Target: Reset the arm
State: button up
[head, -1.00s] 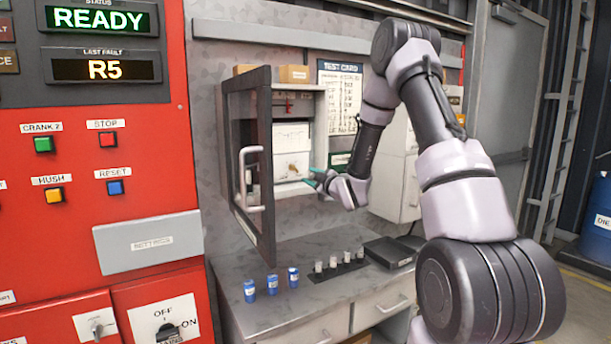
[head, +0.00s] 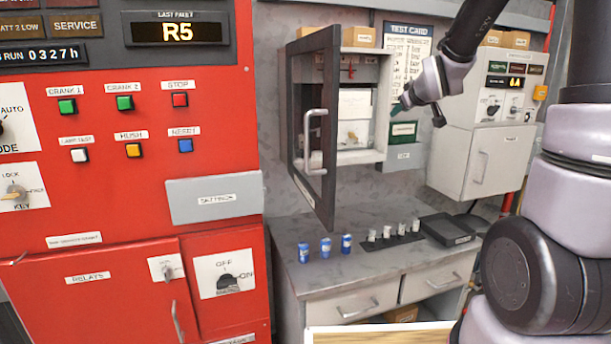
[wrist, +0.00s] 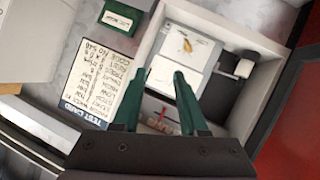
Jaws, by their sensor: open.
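My arm (head: 575,150) comes in from the right and bends over at the top of the head view. My gripper (head: 402,103) is in front of the right side of the open wall cabinet (head: 384,110). In the wrist view its two green fingers (wrist: 160,90) are apart with nothing held between them. The cabinet interior, with a white panel (wrist: 185,48), lies beyond the fingertips. The cabinet's dark-framed door (head: 325,140) stands swung open to the left.
A red panel (head: 120,210) with buttons fills the left. The bench (head: 290,270) below holds several blue and grey cylinders and a black tray (head: 447,229). A grey box (head: 480,160) hangs right of the cabinet. A test card (head: 405,60) hangs behind my gripper.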

jog(key=s+a+r+m+g, duration=0.1)
jog(key=s+m+g, duration=0.2)
jog(key=s, duration=1.2)
jog(key=s+a+r+m+g+y, duration=0.1)
jog(key=s+m, duration=0.4)
jog(key=s, duration=1.1)
jog(key=shift+s+a+r+m+g+y, duration=0.35)
jog(key=shift+a+r+g, duration=0.25)
jog(key=shift+g, duration=0.4)
jog(key=shift+w+d, duration=0.1)
jog(key=shift+w, duration=0.05)
